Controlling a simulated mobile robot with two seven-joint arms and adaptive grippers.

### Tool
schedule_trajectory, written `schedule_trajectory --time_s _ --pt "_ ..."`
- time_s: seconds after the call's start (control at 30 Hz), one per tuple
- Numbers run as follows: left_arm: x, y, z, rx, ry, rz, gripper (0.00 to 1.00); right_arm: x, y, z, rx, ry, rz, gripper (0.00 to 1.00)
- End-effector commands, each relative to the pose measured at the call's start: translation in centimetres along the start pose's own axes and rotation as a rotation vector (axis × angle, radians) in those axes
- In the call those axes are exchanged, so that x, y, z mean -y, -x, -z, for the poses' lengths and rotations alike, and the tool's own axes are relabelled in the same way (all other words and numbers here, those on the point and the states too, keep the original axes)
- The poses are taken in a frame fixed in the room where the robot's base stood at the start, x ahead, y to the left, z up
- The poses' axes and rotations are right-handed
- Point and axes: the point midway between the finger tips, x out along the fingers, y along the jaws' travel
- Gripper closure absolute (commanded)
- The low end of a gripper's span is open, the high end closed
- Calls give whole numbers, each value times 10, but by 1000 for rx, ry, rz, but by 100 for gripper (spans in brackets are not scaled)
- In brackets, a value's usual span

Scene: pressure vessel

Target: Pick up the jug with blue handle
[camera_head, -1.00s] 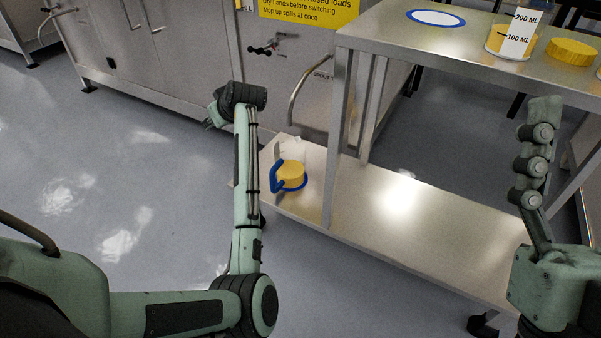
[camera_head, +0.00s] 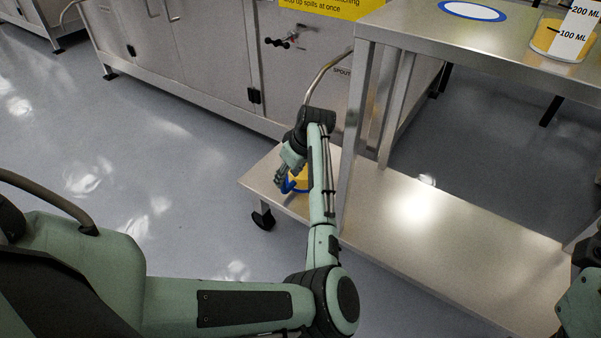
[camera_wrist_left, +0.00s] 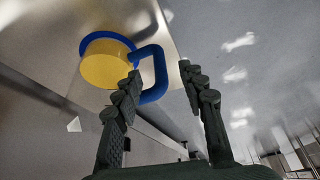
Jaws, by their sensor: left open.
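The jug with the blue handle (camera_head: 301,181) stands on the lower shelf of the steel table, partly hidden by my left arm. In the left wrist view its yellow contents or base (camera_wrist_left: 105,66), blue ring and blue handle (camera_wrist_left: 155,72) show clearly. My left gripper (camera_head: 282,178) is beside the jug on its handle side. In the wrist view the left gripper's fingers (camera_wrist_left: 160,80) are apart, with the outer part of the handle near the left finger and partly between the tips. I cannot tell whether they touch.
The lower shelf (camera_head: 430,220) is bare to the right of the jug. A table leg (camera_head: 352,140) rises close to my left arm. The upper tabletop (camera_head: 450,38) holds a blue-rimmed white disc (camera_head: 472,11) and a measuring container (camera_head: 562,38). Steel cabinets (camera_head: 200,60) stand behind.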

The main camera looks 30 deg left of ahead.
Motion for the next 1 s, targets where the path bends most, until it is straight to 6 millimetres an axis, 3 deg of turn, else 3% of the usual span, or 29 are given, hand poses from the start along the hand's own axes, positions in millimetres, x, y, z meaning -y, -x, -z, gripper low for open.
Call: schedule_trajectory --time_s 0.13,0.4,0.7,1.0 --pt "1 -19 -2 2 0 2 59 -1 6 10 -67 4 4 21" --pt "0 -59 -1 1 -1 0 59 1 2 5 -87 9 43 21" --pt "0 -62 0 0 0 -1 59 2 0 4 -86 10 48 21" --pt "0 -62 0 1 -1 -1 94 2 0 4 -86 10 49 21"
